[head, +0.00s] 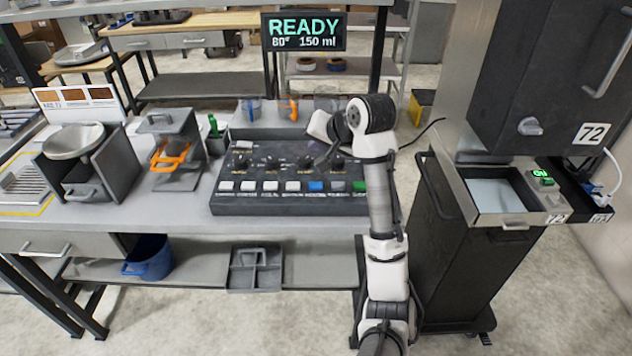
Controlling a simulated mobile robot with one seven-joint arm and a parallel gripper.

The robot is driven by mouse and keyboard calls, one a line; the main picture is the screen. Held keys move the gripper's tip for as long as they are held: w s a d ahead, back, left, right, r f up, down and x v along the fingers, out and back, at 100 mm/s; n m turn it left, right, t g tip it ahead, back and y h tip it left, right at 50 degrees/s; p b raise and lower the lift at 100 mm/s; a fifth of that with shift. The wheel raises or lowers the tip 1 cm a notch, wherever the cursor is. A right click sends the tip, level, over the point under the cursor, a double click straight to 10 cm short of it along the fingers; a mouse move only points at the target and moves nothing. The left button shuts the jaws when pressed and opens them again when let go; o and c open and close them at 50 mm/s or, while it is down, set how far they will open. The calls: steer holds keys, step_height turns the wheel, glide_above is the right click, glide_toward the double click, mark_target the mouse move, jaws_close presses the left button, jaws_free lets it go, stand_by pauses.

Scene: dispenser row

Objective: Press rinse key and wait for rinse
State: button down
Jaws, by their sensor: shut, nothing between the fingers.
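The dark key panel (290,185) lies on the workbench with a front row of white keys, a blue key (316,186), a grey key (338,186) and a green key (360,186). The labels under the keys are too small to read, so I cannot tell which is the rinse key. Several black knobs sit behind the keys. My gripper (325,160) is shut and empty, above the panel's right half and behind the key row. My arm hides the panel's back right part. The display (304,32) above reads READY, 80°, 150 ml.
A scale with a bowl (75,140) and a stand with an orange-handled item (170,155) are on the bench's left. A green-handled item stands in a small holder (215,135). A dark machine marked 72 (540,80) stands right. A blue bucket (150,258) sits below.

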steer(key=shift+f, duration=0.1)
stand_by(0.3)
steer(key=b, duration=0.6)
glide_above(318, 187)
step_height(318, 187, down, 6)
steer(key=shift+f, duration=0.2)
steer(key=shift+f+b, duration=0.45)
steer(key=shift+f, duration=0.7)
steer(key=shift+f, duration=0.15)
stand_by(0.6)
steer(key=shift+f, duration=0.25)
steer(key=shift+f, duration=0.5)
stand_by(0.6)
steer(key=shift+r+p, duration=0.9)
steer(key=shift+p, duration=0.05)
